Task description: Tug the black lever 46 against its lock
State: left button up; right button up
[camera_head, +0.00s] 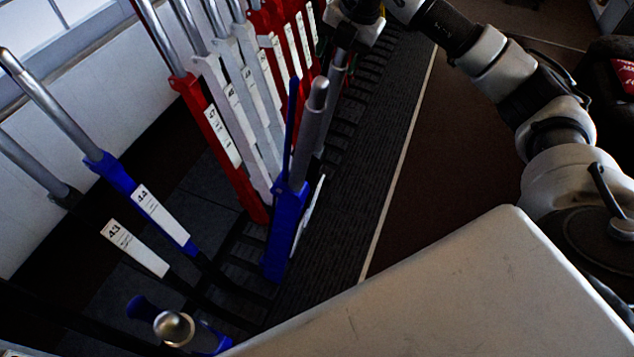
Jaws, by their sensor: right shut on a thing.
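The black lever 46 appears to be the one whose steel handle (333,98) rises behind a forward-leaning blue lever. Its own number cannot be read, and its lower part is mostly hidden; a white plate edge shows beside the blue lever. My right gripper (348,36) is at the top of this handle, shut on it. The fingertips are dark and partly hidden. My left gripper is not in view.
The leaning blue lever (287,220) stands close in front. Blue lever 44 (148,202) and black lever 43 (125,240) stand left. Red lever 47 (215,135) and several white and red levers stand behind. Another blue lever (174,327) is at the bottom. Dark floor (440,180) lies open to the right.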

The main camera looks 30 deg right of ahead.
jog(key=shift+a+f, duration=0.3)
jog(key=shift+f, duration=0.05)
jog(key=o, duration=1.3)
jog(key=r+p, duration=0.1)
jog(key=r, duration=0.1)
jog(key=w+r+p, duration=0.1)
jog(key=r, duration=0.1)
jog(key=shift+a+p, duration=0.1)
jog(key=shift+p, duration=0.3)
jog(key=p+v, duration=0.3)
jog(key=v, duration=0.2)
jog(key=shift+s+r, duration=0.1)
jog(key=shift+r, duration=0.05)
